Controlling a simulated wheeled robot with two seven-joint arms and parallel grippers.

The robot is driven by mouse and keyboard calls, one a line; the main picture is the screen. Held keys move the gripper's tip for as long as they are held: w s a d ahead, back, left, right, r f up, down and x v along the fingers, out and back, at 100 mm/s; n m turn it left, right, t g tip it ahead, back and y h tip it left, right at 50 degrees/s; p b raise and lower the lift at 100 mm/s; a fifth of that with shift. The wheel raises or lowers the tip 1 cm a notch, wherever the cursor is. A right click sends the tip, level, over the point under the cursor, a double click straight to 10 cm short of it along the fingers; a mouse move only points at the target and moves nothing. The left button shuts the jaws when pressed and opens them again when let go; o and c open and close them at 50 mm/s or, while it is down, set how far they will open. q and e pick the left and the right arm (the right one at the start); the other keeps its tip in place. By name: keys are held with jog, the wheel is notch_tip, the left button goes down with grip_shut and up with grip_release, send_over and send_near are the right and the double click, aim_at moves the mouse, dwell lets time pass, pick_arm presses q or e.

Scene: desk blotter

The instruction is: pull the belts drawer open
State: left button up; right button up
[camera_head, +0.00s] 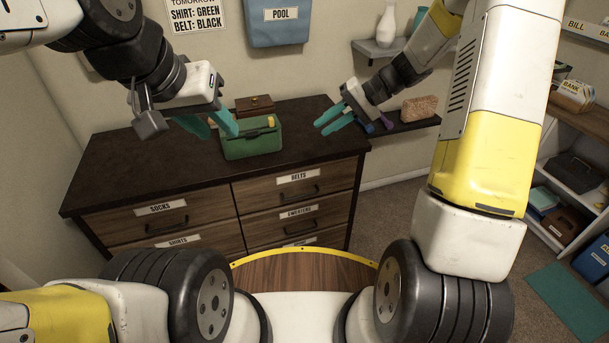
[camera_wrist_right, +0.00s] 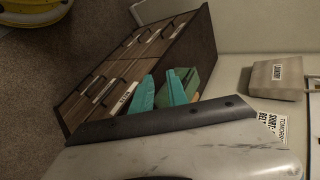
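The belts drawer (camera_head: 296,191) is the top right drawer of a dark-topped wooden dresser (camera_head: 125,165). Its front sits flush with the dresser, so it looks closed. It has a white BELTS label and a dark bar handle (camera_head: 299,193). My left gripper (camera_head: 209,124) is open and empty, above the dresser top just left of a green bag. My right gripper (camera_head: 327,119) is open and empty, above and to the right of the drawer, apart from its handle. Its two teal fingers (camera_wrist_right: 158,94) show a gap in the right wrist view, where the dresser lies beyond them.
The green bag (camera_head: 252,143) stands on the dresser top, with a brown box (camera_head: 254,104) behind it. The socks drawer (camera_head: 158,220) is at left and the sweaters drawer (camera_head: 296,219) is below. A wall shelf (camera_head: 405,127) holds a woven box (camera_head: 419,108) at right.

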jog(key=w+f+m+t+y, duration=0.15)
jog(key=w+f, duration=0.25)
jog(key=f, duration=0.4)
jog(key=w+f+m+y, duration=0.15)
jog(key=w+f, duration=0.25)
jog(key=f, duration=0.5)
jog(key=m+t+y, duration=0.2)
jog(key=m+t, duration=0.1)
jog(key=t, duration=0.2)
send_near(305, 195)
jog(key=x, duration=1)
jog(key=shift+w+f, duration=0.25)
jog(key=shift+c, duration=0.5)
grip_shut()
